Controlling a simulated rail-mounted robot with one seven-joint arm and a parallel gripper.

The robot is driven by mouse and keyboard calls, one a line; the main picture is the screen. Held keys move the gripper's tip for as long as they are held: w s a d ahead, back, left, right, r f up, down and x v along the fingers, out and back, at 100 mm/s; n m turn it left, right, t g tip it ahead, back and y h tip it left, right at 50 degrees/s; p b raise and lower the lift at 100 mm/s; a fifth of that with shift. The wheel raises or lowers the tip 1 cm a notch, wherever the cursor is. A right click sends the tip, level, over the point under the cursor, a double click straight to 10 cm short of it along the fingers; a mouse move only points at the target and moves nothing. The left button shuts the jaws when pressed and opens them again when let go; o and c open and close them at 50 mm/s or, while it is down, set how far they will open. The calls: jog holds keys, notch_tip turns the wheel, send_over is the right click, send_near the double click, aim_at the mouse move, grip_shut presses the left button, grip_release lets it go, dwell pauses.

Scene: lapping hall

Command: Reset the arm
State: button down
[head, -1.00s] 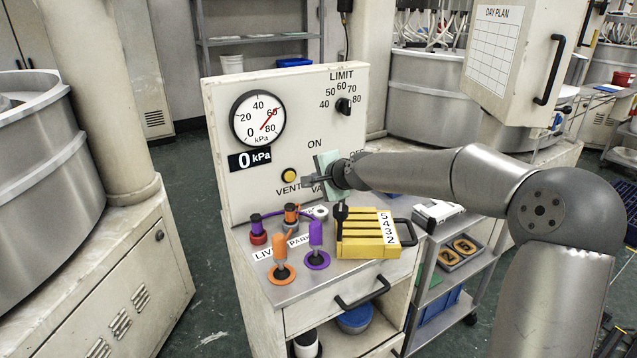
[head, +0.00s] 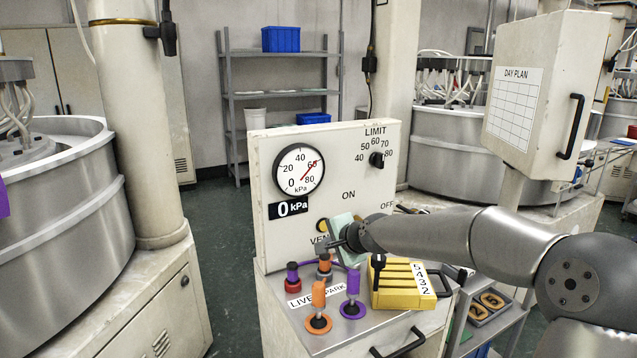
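My arm reaches in from the right in the head view, in front of the white vacuum panel (head: 270,235). My gripper (head: 322,245), with a pale green plate at its base, points left just below the yellow VENT button (head: 321,225) and covers part of the lettering. Its fingers are seen side-on, so their opening is unclear; no held object shows. The LIMIT knob (head: 377,160) is at the upper right. My arm hides the area below ON and OFF.
A day-plan cabinet (head: 545,85) hangs above my arm. A large metal drum (head: 70,200) stands left.

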jog(key=s+d+f+n+g+h, duration=0.2)
jog(key=s+f+n+g, duration=0.15)
jog(key=s+f, duration=0.4)
jog(key=s+d+f+n+g+h, duration=0.1)
jog(key=s+d+n+g, duration=0.2)
jog(key=s, duration=1.4)
jog(key=s+d+n+g+h, duration=0.2)
jog(key=s+d+n, duration=0.3)
jog(key=s, duration=1.2)
jog(key=shift+s+d+f+g+p, duration=0.15)
jog(key=shift+d+f+g+p, duration=0.3)
jog(key=shift+d, duration=0.45)
